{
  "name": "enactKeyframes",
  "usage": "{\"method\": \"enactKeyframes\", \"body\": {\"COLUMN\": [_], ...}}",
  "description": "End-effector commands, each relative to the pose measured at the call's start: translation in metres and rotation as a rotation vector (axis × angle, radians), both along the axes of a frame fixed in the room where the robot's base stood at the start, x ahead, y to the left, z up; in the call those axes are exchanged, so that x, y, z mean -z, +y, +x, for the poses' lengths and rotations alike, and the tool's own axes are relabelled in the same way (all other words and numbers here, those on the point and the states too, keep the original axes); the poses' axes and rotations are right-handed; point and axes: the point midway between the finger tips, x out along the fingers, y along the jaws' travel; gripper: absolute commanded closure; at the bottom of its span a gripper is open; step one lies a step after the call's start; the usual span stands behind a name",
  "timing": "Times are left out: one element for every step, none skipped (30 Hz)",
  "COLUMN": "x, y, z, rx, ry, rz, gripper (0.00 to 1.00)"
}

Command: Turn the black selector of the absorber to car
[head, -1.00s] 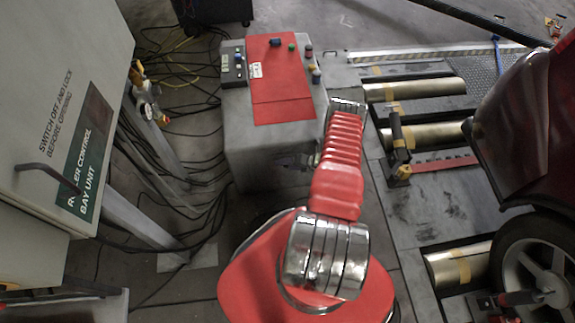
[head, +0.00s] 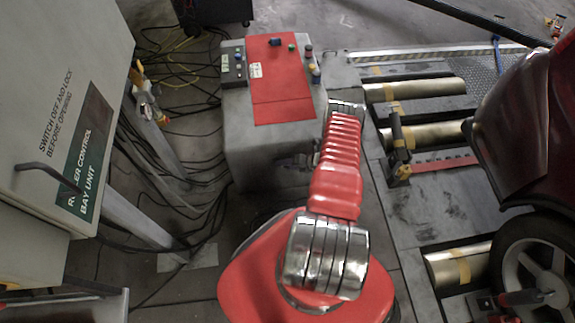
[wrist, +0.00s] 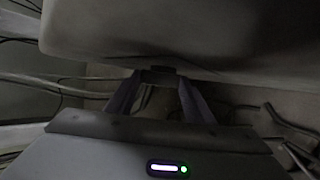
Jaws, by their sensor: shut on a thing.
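In the head view the absorber is a grey cabinet (head: 262,150) with a red panel on its top, just beyond my arm. In the wrist view a grey housing (wrist: 200,35) fills the upper part. My gripper (wrist: 160,77) reaches to its lower edge, with its two fingers converging there. They are shut on a small dark piece (wrist: 165,69) at that edge, which looks like the black selector. Its markings and pointing direction cannot be made out. In the head view my arm hides most of this contact.
Small knobs and buttons (head: 275,42) sit on the cabinet top. A roller control cabinet (head: 60,120) stands at the left, with cables (head: 195,130) on the floor between. Metal rollers (head: 415,90) and a red car (head: 525,130) are at the right.

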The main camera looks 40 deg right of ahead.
Motion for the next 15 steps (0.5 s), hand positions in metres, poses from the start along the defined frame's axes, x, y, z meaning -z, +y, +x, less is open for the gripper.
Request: {"method": "enactKeyframes", "body": {"x": [0.0013,0.0014,0.0016,0.0018,0.0022,0.0027,0.0031,0.0032,0.0034,0.0039,0.0043,0.0045,0.0045,0.005,0.0051], "y": [-0.0015,-0.0016,-0.0017,-0.002,-0.0022,-0.0027,-0.0028,-0.0029,-0.0036,-0.004,-0.0038,-0.0048,-0.005,-0.0054,-0.0053], "z": [-0.0013,-0.0013,-0.0014,-0.0014,-0.0014,-0.0014,-0.0014,-0.0014,-0.0011,-0.0012,-0.0016,-0.0019,-0.0019,-0.002,-0.0022], "rx": [0.004,0.003,0.004,0.005,0.005,0.006,0.006,0.006,0.008,0.008,0.009,0.008,0.009,0.01,0.009], "ry": [0.005,0.004,0.003,0.001,-0.001,-0.006,-0.01,-0.016,-0.024,-0.03,-0.038,-0.047,-0.055,-0.062,-0.072], "rz": [-0.003,-0.002,-0.001,0.002,0.004,0.01,0.015,0.022,0.033,0.042,0.054,0.067,0.077,0.088,0.101], "gripper": [0.75,0.75,0.75,0.75,0.75,0.75,0.75,0.75,0.75,0.75,0.75,0.74,0.74,0.74,0.75]}}
